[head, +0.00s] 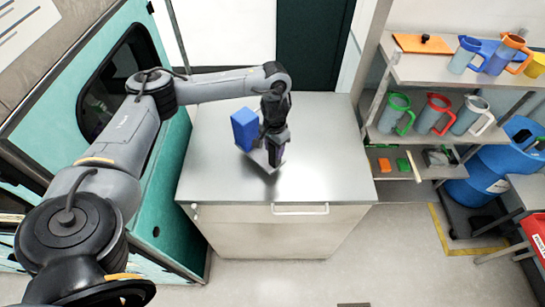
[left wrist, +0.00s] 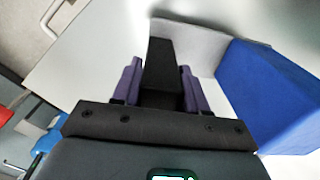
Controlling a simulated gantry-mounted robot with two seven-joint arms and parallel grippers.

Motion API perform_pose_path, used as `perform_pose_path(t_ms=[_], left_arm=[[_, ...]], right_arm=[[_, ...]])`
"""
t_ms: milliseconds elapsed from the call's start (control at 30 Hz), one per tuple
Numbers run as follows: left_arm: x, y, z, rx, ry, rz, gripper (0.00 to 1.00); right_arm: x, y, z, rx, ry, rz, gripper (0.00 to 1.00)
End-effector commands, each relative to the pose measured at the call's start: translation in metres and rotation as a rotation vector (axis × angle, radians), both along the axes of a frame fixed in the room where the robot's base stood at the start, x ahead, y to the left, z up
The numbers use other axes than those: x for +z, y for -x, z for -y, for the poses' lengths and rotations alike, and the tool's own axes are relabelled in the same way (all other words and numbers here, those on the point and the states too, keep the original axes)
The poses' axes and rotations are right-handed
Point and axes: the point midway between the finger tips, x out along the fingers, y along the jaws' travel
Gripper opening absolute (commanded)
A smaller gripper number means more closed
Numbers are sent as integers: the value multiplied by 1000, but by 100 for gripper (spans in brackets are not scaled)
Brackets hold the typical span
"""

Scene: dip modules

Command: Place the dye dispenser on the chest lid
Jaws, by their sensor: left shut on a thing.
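The dye dispenser (head: 244,128) has a blue block-shaped body and a pale grey part below it. It is near the middle of the chest lid (head: 220,175), a flat grey metal top. My left gripper (head: 272,152) is just right of the blue body. In the left wrist view, the purple fingers of my left gripper (left wrist: 163,88) are shut around a dark upright part of the dispenser, whose blue body (left wrist: 265,95) is at the right. Whether its base touches the lid is hard to tell. My right gripper is out of view.
The lid around the dispenser is clear. A handle (head: 300,209) is on the chest's front. A teal cabinet (head: 172,190) stands close on the left. On the right, a shelf rack (head: 440,72) holds several colourful jugs, with a blue barrel (head: 490,180) beside it.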

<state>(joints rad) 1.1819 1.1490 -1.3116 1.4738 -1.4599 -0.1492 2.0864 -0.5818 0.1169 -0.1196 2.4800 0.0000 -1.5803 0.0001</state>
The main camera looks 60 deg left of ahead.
Motion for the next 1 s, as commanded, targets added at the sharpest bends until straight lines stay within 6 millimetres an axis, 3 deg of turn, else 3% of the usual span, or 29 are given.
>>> perform_pose_path(t_ms=[233,533,1000], left_arm=[[-10,1,-9,1,-1,0,0],[-44,2,-9,1,0,0,0],[-47,1,-9,1,0,0,0]], right_arm=[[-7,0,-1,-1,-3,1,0],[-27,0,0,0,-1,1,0],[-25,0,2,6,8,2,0]])
